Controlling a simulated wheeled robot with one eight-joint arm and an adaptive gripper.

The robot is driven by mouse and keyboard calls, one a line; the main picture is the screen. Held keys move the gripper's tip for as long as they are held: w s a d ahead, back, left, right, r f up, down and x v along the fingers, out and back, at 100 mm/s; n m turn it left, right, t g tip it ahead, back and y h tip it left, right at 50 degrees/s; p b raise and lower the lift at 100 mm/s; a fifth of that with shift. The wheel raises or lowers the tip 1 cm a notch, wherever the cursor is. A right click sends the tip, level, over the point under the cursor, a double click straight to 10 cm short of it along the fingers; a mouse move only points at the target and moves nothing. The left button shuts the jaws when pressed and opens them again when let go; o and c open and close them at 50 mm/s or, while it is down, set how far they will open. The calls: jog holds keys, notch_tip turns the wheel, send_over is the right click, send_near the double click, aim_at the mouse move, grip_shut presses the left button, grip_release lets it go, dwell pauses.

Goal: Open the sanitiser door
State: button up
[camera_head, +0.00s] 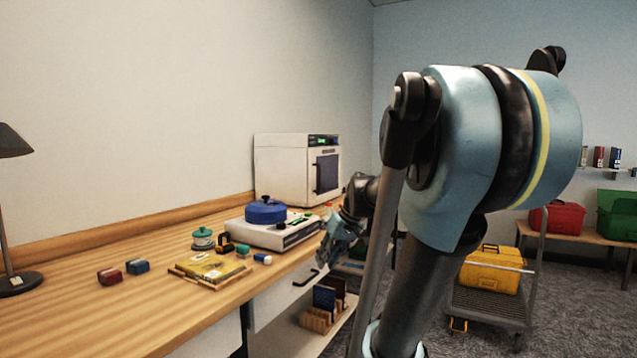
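The sanitiser (283,168) is a white box on the far end of the wooden bench against the wall. Its door (326,172), with a dark panel, is on the front face turned to the right and looks shut. A small green display (323,140) is lit above the door. My gripper (328,258) hangs at the bench's front edge, nearer to me than the sanitiser and below its door, apart from it. The fingers are small and dark in this view, and I cannot tell whether they are open. Part of my arm stands right of the sanitiser.
A white device with a blue lid (266,210) stands in front of the sanitiser. A yellow book (209,268), a teal-lidded jar (203,237) and small blocks lie nearer. A cart with a yellow case (492,270) stands right.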

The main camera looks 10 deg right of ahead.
jog(key=w+d+r+n+t+y, duration=0.15)
jog(key=w+r, duration=0.25)
jog(key=w, duration=0.7)
jog(key=w+r+n+t+y, duration=0.15)
jog(key=w+r, duration=0.35)
jog(key=w, duration=0.6)
jog(key=w+d+r+t+y, duration=0.15)
jog(key=w+r, duration=0.25)
jog(key=w, duration=0.7)
jog(key=w+d+n+t+y, duration=0.1)
jog(key=w+d+t, duration=0.1)
jog(key=w+d, duration=0.45)
jog(key=w+d+n+t+y, duration=0.1)
jog(key=w+d, duration=0.2)
jog(key=w, duration=0.7)
jog(key=w+d+t+y, duration=0.2)
jog(key=w+d, duration=0.3)
jog(key=w, duration=0.4)
send_over(319, 189)
jog(key=w, duration=0.1)
jog(key=shift+r+h, duration=0.25)
jog(key=shift+r, duration=0.05)
grip_shut()
